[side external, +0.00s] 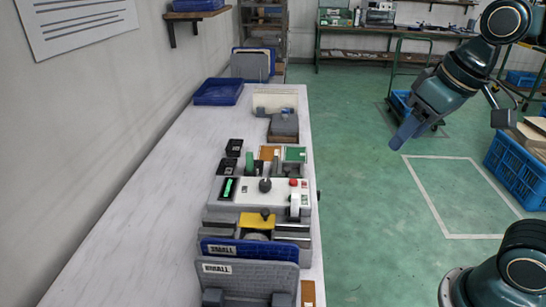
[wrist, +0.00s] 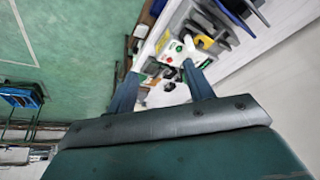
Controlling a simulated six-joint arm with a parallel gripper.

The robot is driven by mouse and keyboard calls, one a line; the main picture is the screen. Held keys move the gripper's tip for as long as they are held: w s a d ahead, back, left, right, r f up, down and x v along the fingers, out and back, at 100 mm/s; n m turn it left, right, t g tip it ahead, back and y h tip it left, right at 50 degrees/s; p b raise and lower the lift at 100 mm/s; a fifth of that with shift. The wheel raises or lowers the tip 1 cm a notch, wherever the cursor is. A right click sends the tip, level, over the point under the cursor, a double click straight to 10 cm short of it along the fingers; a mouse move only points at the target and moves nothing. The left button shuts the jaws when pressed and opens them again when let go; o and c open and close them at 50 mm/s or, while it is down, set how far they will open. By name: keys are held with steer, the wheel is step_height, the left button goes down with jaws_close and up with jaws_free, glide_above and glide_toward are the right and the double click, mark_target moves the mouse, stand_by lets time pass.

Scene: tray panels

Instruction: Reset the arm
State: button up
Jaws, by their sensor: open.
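My gripper (side external: 405,133) hangs in the air over the green floor, to the right of the long white bench (side external: 150,210) and apart from everything. In the wrist view its two fingers (wrist: 162,85) stand apart with nothing between them. A white control box (side external: 250,199) sits on the bench with a black knob (side external: 265,185), a red button (side external: 293,182) and a green switch (side external: 228,188). The control box also shows beyond the fingertips in the wrist view (wrist: 176,56), well away from them.
A blue crate (side external: 515,172) is on the floor at right. The floor between bench and crate is clear.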

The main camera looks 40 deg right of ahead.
steer(key=s+f+t, duration=0.1)
steer(key=s+f, duration=0.2)
steer(key=s, duration=0.2)
steer(key=shift+s+d+n, duration=0.2)
steer(key=shift+s+n, duration=0.05)
steer(key=shift+n, duration=0.05)
steer(key=shift+c, duration=0.2)
